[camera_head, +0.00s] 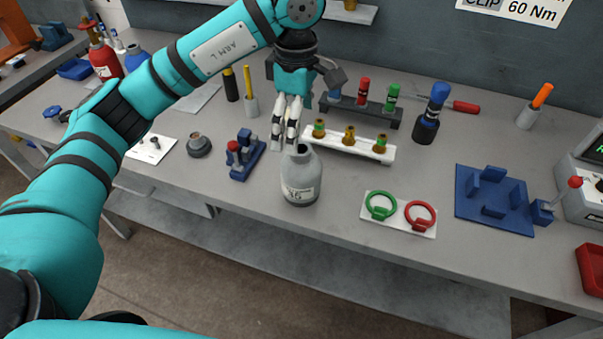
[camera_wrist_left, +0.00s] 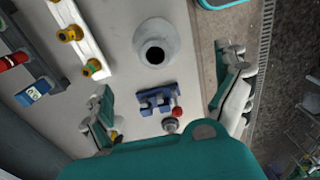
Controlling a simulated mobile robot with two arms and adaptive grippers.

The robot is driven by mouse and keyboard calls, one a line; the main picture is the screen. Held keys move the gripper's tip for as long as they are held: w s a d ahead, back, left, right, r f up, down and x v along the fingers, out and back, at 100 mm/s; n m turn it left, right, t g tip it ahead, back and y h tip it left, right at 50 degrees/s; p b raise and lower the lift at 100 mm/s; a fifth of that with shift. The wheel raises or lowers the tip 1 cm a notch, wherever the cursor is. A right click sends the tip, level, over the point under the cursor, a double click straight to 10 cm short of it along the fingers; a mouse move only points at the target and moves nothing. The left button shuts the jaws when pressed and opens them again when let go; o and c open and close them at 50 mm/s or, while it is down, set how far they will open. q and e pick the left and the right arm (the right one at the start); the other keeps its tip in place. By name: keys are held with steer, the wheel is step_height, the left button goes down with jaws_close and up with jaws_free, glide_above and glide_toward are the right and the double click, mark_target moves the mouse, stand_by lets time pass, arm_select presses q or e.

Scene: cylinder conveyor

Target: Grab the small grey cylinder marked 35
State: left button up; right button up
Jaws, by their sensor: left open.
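The small grey cylinder (camera_head: 301,183) stands upright on the bench near its front edge, with dark figures on its side that look like 35. It has a narrow neck with a dark opening. My left gripper (camera_head: 286,143) is open and empty, fingers pointing down, above and just behind the cylinder's neck in the head view. In the left wrist view the cylinder (camera_wrist_left: 155,44) shows from above, ahead of the two spread fingers (camera_wrist_left: 172,100) and not between them. My right gripper is not in view.
A white rack (camera_head: 345,147) with brass fittings stands close to the cylinder's right. A blue fixture with a red knob (camera_head: 243,157) stands to its left. A white plate with green and red rings (camera_head: 397,214) lies at the front right. Bare bench (camera_head: 345,180) lies between.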

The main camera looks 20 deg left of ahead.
mark_target(302, 166)
arm_select(q)
step_height(302, 166, down, 7)
steer(key=shift+r+p, duration=0.2)
steer(key=shift+p, duration=0.65)
steer(key=shift+f, duration=0.55)
steer(key=shift+d+f+p, duration=0.1)
steer(key=shift+f+p, duration=0.2)
steer(key=shift+p, duration=0.1)
steer(key=f, duration=0.1)
steer(key=f+p, duration=0.1)
steer(key=f, duration=0.1)
steer(key=shift+w+d+f+p, duration=0.2)
steer(key=shift+w+f+p, duration=0.1)
steer(key=shift+p, duration=0.1)
steer(key=shift+f, duration=0.5)
steer(key=c, duration=1.3)
steer(key=shift+r, duration=0.1)
steer(key=shift+c, duration=1.2)
